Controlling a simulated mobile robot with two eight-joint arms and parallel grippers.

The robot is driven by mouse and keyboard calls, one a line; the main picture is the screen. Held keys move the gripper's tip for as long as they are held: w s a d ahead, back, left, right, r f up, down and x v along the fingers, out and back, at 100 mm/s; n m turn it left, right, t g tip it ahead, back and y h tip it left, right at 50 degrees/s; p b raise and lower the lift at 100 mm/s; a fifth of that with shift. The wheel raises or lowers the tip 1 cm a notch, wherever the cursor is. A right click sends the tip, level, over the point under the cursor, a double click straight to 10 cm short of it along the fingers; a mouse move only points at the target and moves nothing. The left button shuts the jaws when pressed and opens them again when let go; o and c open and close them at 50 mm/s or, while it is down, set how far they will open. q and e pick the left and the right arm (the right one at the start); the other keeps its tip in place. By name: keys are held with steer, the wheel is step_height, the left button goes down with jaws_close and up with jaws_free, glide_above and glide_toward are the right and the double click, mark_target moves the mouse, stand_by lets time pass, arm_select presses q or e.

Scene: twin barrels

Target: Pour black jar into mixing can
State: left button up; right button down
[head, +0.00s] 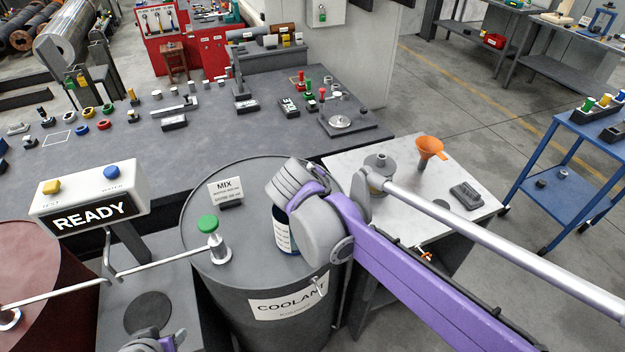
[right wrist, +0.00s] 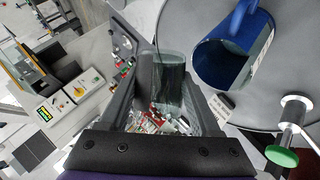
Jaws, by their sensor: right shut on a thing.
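My right gripper (head: 290,185) is over the grey barrel marked COOLANT. In the right wrist view, my right gripper (right wrist: 165,85) is shut on a dark, see-through vessel, seemingly the black jar (right wrist: 172,72). In the head view the gripper hides this jar. A blue can with a white label, seemingly the mixing can (head: 284,236), stands on the barrel lid, partly hidden by the gripper. In the right wrist view the blue can (right wrist: 212,62) shows its open mouth, beside and apart from the jar. Part of my left gripper (head: 152,340) shows at the bottom edge; its fingers cannot be made out.
A green-topped post (head: 210,230) and a MIX sign (head: 225,190) stand on the barrel lid. A READY panel (head: 92,207) is at the left. An orange funnel (head: 430,150) and a grey-topped container (head: 379,168) are on the white table at the right.

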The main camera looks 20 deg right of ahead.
steer(key=shift+w+d+r+m+t+y, duration=0.1)
steer(key=shift+r+m+t+y, duration=0.3)
steer(key=shift+y, duration=0.2)
steer(key=shift+d+r+m+t+y, duration=0.15)
steer(key=shift+m+t+y, duration=0.15)
steer(key=shift+m+y, duration=0.25)
steer(key=shift+a+r+m+t+y, duration=0.1)
steer(key=shift+r+m+t+y, duration=0.45)
steer(key=shift+y, duration=0.4)
steer(key=shift+a+r+t+y, duration=0.1)
steer(key=shift+t+y, duration=0.15)
steer(key=shift+y, duration=0.05)
steer(key=shift+m, duration=0.3)
steer(key=shift+r, duration=0.1)
steer(key=shift+r+t+y, duration=0.3)
steer(key=shift+r, duration=0.5)
steer(key=shift+w+r+m, duration=0.1)
steer(key=shift+r+m, duration=0.25)
steer(key=shift+m, duration=0.05)
